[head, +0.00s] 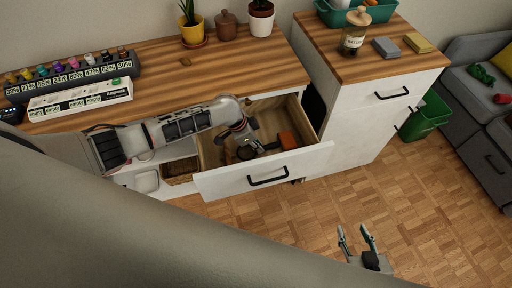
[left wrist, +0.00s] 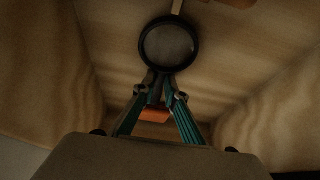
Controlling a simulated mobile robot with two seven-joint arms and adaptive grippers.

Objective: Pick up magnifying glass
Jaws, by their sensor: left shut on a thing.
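The magnifying glass (left wrist: 168,45) has a round black rim and a greyish lens, and its short lower end runs between my left fingertips in the left wrist view. My left gripper (left wrist: 160,94) is shut on it, inside the open drawer. In the head view my left arm reaches down into the drawer, and the left gripper (head: 246,150) and wrist hide most of the glass there. My right gripper (head: 358,241) is open and empty over the floor, in front of the drawer and to its right.
The open wooden drawer (head: 213,156) has close side walls around my left gripper. An orange block (head: 288,140) lies in its right part. The desktop (head: 160,70) above holds a row of coloured bottles (head: 75,72) and pots. A higher cabinet (head: 370,110) stands right.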

